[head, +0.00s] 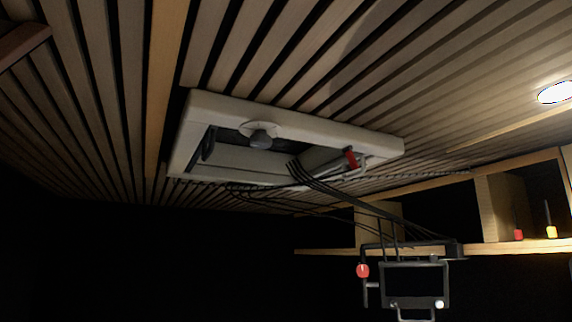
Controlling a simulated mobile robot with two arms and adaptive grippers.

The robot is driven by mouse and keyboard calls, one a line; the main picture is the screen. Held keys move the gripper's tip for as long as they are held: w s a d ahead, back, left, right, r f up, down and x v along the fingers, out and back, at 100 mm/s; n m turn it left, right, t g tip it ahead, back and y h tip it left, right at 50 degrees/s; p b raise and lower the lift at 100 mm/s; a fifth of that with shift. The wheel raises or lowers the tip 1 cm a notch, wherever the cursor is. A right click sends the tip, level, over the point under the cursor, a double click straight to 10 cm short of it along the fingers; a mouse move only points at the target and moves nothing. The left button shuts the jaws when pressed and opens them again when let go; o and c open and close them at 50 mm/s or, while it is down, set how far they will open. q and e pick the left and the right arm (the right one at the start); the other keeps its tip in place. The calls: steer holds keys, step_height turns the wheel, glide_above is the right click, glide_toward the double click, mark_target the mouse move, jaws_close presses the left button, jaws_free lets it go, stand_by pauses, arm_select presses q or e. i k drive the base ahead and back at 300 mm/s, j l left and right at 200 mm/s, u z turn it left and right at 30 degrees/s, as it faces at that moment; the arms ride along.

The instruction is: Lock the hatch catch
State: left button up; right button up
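The ceiling hatch shows in the head view as a pale rectangular frame (290,117) set in the slatted ceiling. A dark grey knob (261,139) on a pale round base sits at the middle of its far edge. A small red piece (351,158), which looks like a catch lever, sits at the right end of the opening beside a pale bracket. Whether the catch is locked cannot be told. Neither of my grippers is in view.
Several black cables (340,194) run from the hatch opening down to a black-framed screen (413,282) with a red ball at its left. A wooden shelf (510,248) at the right holds small red and yellow items. A lamp (556,92) glows on the ceiling. The lower left is dark.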

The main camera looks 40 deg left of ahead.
mark_target(348, 150)
steer(key=i+l, duration=0.2)
steer(key=i+l+u, duration=0.4)
steer(key=l+u, duration=0.2)
steer(key=i+l+u, duration=0.1)
steer(key=l+u, duration=0.2)
steer(key=u, duration=0.7)
steer(key=l+z, duration=0.1)
steer(key=z, duration=0.3)
steer(key=k+l+z, duration=0.1)
steer(key=z, duration=0.3)
steer(key=l+z, duration=0.15)
steer(key=z, duration=0.3)
steer(key=k, duration=0.05)
